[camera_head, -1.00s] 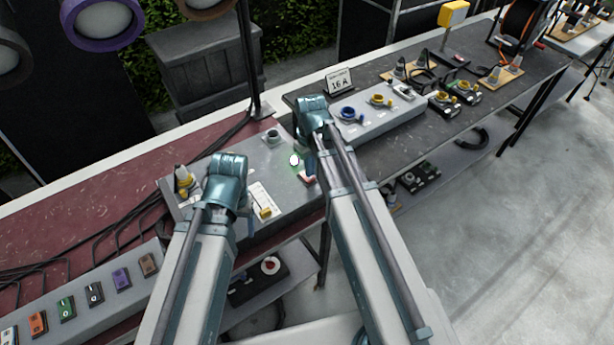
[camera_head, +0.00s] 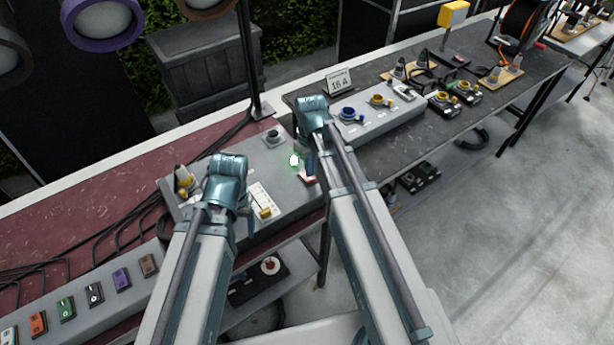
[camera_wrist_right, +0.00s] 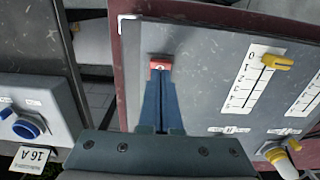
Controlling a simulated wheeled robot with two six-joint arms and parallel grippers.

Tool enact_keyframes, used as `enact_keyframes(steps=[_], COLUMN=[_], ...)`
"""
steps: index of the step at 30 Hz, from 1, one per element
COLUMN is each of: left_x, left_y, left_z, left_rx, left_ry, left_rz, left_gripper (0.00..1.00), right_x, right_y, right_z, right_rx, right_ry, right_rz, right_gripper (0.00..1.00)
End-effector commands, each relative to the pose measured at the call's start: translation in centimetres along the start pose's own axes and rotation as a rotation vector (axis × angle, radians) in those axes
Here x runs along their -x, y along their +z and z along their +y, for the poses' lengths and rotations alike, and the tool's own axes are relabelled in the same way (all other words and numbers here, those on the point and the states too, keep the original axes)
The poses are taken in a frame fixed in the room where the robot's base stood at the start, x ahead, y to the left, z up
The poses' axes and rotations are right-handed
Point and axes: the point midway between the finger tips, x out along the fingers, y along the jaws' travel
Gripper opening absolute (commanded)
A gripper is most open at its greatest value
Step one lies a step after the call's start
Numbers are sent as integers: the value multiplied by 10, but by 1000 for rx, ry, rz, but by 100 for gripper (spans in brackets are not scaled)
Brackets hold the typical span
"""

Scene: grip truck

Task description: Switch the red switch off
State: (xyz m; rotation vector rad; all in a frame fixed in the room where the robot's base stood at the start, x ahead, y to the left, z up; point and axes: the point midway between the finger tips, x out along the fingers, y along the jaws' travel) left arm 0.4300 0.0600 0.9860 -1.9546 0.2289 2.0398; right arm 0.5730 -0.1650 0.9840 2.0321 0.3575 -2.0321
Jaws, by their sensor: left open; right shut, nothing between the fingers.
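The red switch (camera_wrist_right: 160,62) is a small rocker on the grey panel, with a pale mark on its face. In the head view the switch (camera_head: 308,179) shows partly beside my right arm. My right gripper (camera_wrist_right: 160,76) is shut and empty, its blue fingertips at the switch's lower edge in the wrist view. Whether they touch it I cannot tell. In the head view the right gripper (camera_head: 310,166) is partly behind its wrist. My left gripper (camera_head: 243,206) is open over the panel's left part, its fingers mostly hidden by its wrist.
A lamp (camera_head: 294,160) glows white-green near the switch. A yellow slider (camera_wrist_right: 277,61) and a yellow knob (camera_wrist_right: 277,154) are right of the fingers in the wrist view. A blue socket (camera_wrist_right: 28,126) is on a separate box. Coloured switches line a lower-left box (camera_head: 148,284).

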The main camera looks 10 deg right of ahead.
Motion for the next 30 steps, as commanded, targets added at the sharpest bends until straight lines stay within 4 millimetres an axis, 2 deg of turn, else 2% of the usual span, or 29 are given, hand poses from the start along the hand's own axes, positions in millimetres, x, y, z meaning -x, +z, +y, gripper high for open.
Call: enact_keyframes(steps=[30], left_x=[-8], left_y=[0], left_z=[1], left_rx=[0], left_ry=[0], left_rz=[0], left_gripper=[70], right_x=[-8], right_y=[0], right_z=[0], right_rx=[0], right_ry=[0], right_rz=[0], right_gripper=[0])
